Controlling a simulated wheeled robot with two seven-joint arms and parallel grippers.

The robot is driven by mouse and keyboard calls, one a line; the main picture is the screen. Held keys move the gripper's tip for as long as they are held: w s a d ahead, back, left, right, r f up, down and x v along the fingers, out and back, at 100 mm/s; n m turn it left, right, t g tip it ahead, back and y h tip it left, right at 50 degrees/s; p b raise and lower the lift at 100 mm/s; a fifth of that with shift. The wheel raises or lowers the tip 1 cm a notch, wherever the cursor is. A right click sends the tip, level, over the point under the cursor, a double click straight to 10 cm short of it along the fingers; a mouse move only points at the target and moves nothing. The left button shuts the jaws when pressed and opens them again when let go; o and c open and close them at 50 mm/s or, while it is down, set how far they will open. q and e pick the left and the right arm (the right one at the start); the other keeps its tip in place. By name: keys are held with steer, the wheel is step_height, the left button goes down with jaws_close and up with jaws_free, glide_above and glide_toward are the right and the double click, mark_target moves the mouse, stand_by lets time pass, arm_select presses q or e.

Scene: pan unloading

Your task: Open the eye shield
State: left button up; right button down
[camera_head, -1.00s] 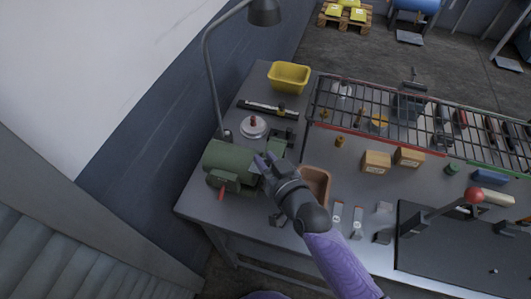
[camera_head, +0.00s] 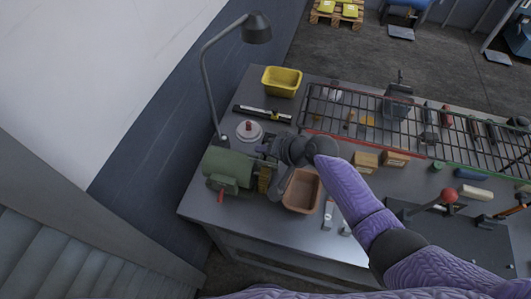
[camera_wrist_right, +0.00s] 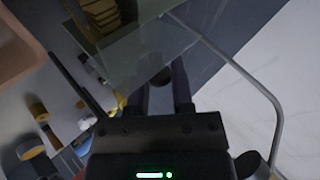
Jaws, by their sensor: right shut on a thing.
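The green bench grinder (camera_head: 228,168) stands at the left end of the workbench, with a red part on its near side. Its clear eye shield shows in the right wrist view as a transparent pane (camera_wrist_right: 135,52), in front of the fingers. My right gripper (camera_head: 266,149) is at the right end of the grinder, and its fingers (camera_wrist_right: 165,98) also show in the wrist view. It is shut on the eye shield; the exact contact is hard to see through the pane. In the head view the shield is hidden by or blends in with the gripper. My left gripper is not in view.
A brown tray (camera_head: 302,191) sits just right of the grinder, below my right forearm. A desk lamp (camera_head: 257,28) rises behind the grinder. A round white-and-red item (camera_head: 249,130), a yellow bin (camera_head: 282,81) and a wire rack (camera_head: 405,115) are farther back.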

steer(key=shift+w+d+f+m+g+b, duration=0.15)
steer(key=shift+w+m+g+b, duration=0.15)
steer(key=shift+g, duration=0.2)
steer(key=shift+w+d+f+m+g+b, duration=0.15)
steer(key=shift+m+g+b, duration=0.15)
steer(key=shift+g+b, duration=0.15)
steer(key=shift+a, duration=0.1)
steer(key=c, duration=0.5)
jaws_free()
steer(key=shift+w, duration=0.1)
steer(key=p+v, duration=0.3)
steer(key=v, duration=0.7)
steer(key=shift+f, duration=0.1)
